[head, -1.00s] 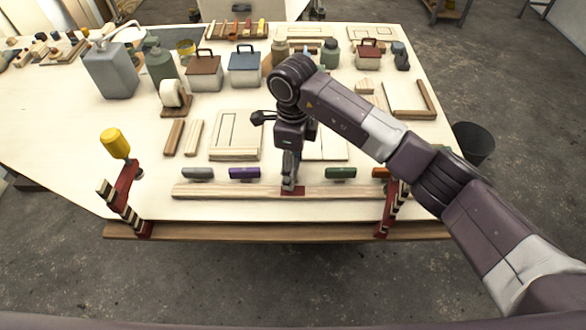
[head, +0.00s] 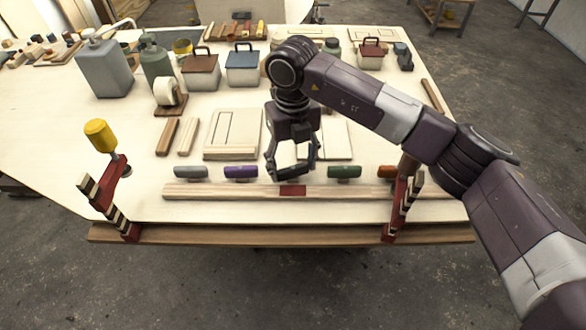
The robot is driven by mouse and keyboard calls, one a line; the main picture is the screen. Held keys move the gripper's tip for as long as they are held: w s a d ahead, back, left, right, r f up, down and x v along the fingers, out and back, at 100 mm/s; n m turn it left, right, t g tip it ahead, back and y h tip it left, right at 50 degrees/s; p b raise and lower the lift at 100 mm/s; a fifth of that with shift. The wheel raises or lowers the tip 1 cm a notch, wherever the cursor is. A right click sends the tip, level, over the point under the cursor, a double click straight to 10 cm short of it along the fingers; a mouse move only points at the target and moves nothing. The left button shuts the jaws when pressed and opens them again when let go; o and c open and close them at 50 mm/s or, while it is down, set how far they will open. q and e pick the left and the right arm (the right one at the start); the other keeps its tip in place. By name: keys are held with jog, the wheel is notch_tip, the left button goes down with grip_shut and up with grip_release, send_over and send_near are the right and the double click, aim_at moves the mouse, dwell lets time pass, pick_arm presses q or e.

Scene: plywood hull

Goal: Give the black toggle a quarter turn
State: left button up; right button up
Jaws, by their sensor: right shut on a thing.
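My right gripper (head: 290,174) reaches down from above at the middle of the handle row, just behind the red patch (head: 292,190) on the front wooden strip. Its two dark fingers stand left and right of each other and are shut on the black toggle. The toggle is dark against the fingers and mostly hidden by them, so its exact angle is hard to see. My left gripper is not in view.
Grey (head: 191,172), purple (head: 241,172), green (head: 344,172) and orange (head: 387,172) handles share the row. Clamps stand left (head: 118,180) and right (head: 402,195) at the table's front edge. Wooden panels (head: 232,133) lie behind.

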aim_at(292, 168)
jog(key=shift+w+r+m+b, duration=0.1)
jog(key=shift+m+b, duration=0.7)
jog(key=shift+m, duration=1.1)
jog(key=o, duration=1.2)
jog(key=shift+c, duration=0.2)
notch_tip(292, 168, up, 12)
